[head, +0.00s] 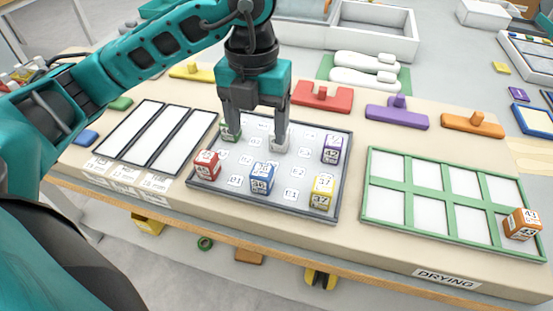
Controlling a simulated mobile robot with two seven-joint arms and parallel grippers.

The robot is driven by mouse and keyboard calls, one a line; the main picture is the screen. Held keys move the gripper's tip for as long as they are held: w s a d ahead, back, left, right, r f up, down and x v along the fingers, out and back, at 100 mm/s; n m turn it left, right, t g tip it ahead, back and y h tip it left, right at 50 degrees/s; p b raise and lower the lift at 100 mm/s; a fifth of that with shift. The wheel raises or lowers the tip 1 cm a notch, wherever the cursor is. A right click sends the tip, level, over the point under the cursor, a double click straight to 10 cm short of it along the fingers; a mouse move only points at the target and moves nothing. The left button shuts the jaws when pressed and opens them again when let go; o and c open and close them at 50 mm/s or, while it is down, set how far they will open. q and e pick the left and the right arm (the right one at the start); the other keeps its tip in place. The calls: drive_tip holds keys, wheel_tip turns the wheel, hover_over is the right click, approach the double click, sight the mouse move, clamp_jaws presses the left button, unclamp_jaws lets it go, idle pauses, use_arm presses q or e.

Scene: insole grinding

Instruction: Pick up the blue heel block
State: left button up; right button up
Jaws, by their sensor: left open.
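The blue heel block (262,178) stands upright in the front middle of the grey marked tray (343,160), with printed labels on its faces. My left gripper (256,124) points down over the back part of the tray, behind the blue block. Its two fingers are apart with nothing between them. My right gripper is not in view.
The tray also holds red (207,165), yellow (323,192) and purple (331,150) blocks. A green-framed rack (412,190) with an orange block (522,224) stands right. A black-framed three-slot rack (158,137) is left. Coloured handled pieces and white insoles (363,79) lie behind.

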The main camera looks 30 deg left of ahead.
use_arm(q)
hover_over(262, 170)
drive_tip(key=f, duration=0.6)
drive_tip(key=shift+s+f, duration=0.25)
drive_tip(key=shift+s, duration=0.1)
drive_tip(key=shift+w+f, duration=0.15)
drive_tip(key=shift+f, duration=1.4)
drive_tip(key=shift+w+f, duration=0.15)
drive_tip(key=shift+f, duration=1.4)
drive_tip(key=c, duration=1.1)
